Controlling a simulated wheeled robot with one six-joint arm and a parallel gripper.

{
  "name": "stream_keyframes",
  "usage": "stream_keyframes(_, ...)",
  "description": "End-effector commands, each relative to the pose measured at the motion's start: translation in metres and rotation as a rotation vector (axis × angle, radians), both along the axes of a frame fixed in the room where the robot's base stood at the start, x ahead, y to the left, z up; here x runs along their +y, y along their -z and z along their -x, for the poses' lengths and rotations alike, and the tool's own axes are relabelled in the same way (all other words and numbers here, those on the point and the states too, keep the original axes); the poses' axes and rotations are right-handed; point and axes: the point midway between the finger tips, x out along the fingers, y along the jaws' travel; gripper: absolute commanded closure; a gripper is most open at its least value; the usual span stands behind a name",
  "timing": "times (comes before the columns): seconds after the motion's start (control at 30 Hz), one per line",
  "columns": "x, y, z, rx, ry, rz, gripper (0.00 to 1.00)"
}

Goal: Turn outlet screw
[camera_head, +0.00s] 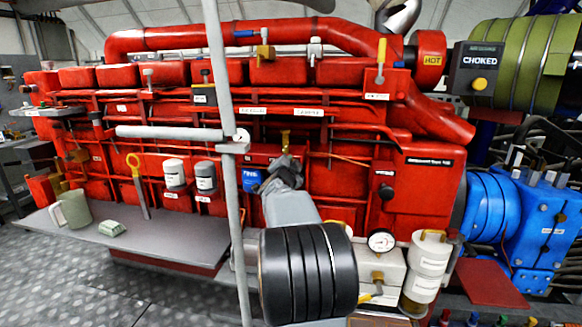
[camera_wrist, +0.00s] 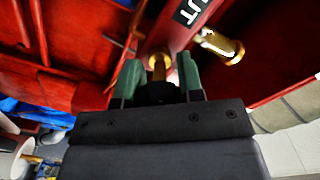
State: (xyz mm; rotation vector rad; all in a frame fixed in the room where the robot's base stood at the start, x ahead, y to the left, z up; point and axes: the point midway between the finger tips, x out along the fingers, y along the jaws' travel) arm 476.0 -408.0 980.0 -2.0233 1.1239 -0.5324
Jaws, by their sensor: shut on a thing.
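My gripper (camera_wrist: 158,78) reaches up to the red engine with its two green fingers on either side of a small brass screw (camera_wrist: 158,62), and it is shut on that screw. The screw stands out of a red part beside a black label (camera_wrist: 195,10) on which only the letters "UT" can be read. In the head view my gripper (camera_head: 284,168) is at the middle of the engine, next to a blue box (camera_head: 250,180). A brass piece (camera_head: 285,138) shows just above it. The fingertips are small and partly hidden there.
A second brass fitting (camera_wrist: 221,46) sticks out close to the right of my gripper. A grey upright post (camera_head: 228,150) stands just left of my arm. A pressure gauge (camera_head: 381,241) and a white canister (camera_head: 425,265) are at right. A grey ledge (camera_head: 170,240) lies at lower left.

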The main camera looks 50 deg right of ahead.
Motion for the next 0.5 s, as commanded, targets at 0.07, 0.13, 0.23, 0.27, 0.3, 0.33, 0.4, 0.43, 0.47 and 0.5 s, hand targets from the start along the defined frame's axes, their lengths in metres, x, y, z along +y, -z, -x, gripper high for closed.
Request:
stream_keyframes(0.07, 0.0003, -0.0001, -0.0004, 0.001, -0.001, 0.001, 0.89)
stream_keyframes(0.13, 0.0002, 0.0, -0.0004, 0.001, -0.001, 0.001, 0.58)
stream_keyframes(0.23, 0.0001, -0.0001, -0.0002, 0.001, -0.001, 0.0, 0.49)
stream_keyframes(0.27, 0.0001, -0.0001, -0.0002, 0.001, -0.001, 0.0, 0.46)
stream_keyframes(0.3, 0.0, 0.0, -0.0002, 0.001, 0.0, 0.001, 0.42)
stream_keyframes(0.33, -0.0001, -0.0001, -0.0001, 0.001, 0.0, 0.001, 0.4)
stream_keyframes(0.4, -0.0001, 0.0, -0.0001, 0.001, 0.0, 0.001, 0.4)
stream_keyframes(0.43, -0.0001, -0.0001, 0.0, 0.001, 0.0, 0.001, 0.4)
stream_keyframes(0.47, -0.0001, -0.0001, 0.0, 0.001, 0.0, 0.001, 0.4)
stream_keyframes(0.5, -0.0001, -0.0001, 0.0, 0.001, 0.0, 0.001, 0.4)
